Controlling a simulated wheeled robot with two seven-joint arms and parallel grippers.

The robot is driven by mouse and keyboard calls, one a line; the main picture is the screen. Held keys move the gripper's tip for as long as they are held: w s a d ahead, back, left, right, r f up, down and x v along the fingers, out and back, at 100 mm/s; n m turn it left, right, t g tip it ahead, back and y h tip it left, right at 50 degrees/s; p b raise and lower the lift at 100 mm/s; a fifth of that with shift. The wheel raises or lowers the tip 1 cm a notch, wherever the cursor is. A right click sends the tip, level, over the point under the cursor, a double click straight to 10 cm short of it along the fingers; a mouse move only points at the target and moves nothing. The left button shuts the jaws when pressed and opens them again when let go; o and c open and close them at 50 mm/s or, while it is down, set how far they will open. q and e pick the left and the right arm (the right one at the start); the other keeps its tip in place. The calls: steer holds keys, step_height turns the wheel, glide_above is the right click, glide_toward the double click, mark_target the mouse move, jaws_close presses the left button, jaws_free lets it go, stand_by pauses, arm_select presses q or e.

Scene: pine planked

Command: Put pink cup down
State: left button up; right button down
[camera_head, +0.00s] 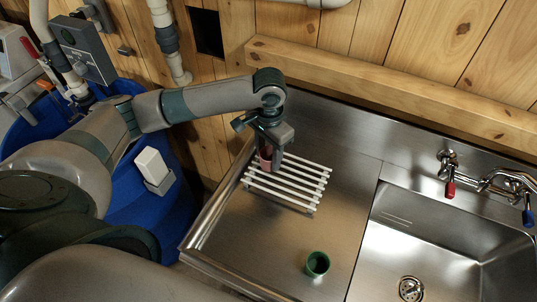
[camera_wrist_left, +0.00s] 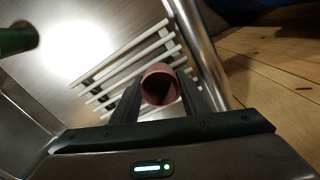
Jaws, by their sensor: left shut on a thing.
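The pink cup (camera_head: 266,157) is in my left gripper (camera_head: 266,152), at the left part of the white slatted rack (camera_head: 290,186). In the left wrist view the pink cup (camera_wrist_left: 160,86) sits between the two dark fingers of my left gripper (camera_wrist_left: 160,98), its open mouth facing the camera. The fingers are shut on it. The white rack (camera_wrist_left: 128,62) shows behind the cup in that view. I cannot tell whether the cup's base touches the slats. My right gripper is not in view.
A green cup (camera_head: 317,264) stands on the steel drainboard (camera_head: 240,232), in front of the rack. The sink (camera_head: 450,245) with red and blue taps lies to the right. A wooden ledge (camera_head: 400,90) runs along the back. A blue barrel (camera_head: 160,205) stands at the left.

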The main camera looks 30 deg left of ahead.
arm_select(q)
steer(key=shift+f, duration=0.55)
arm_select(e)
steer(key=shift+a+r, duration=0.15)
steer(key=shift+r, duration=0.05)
arm_select(q)
steer(key=shift+f, duration=0.1)
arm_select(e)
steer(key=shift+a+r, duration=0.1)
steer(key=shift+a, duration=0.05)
arm_select(q)
steer(key=o, duration=1)
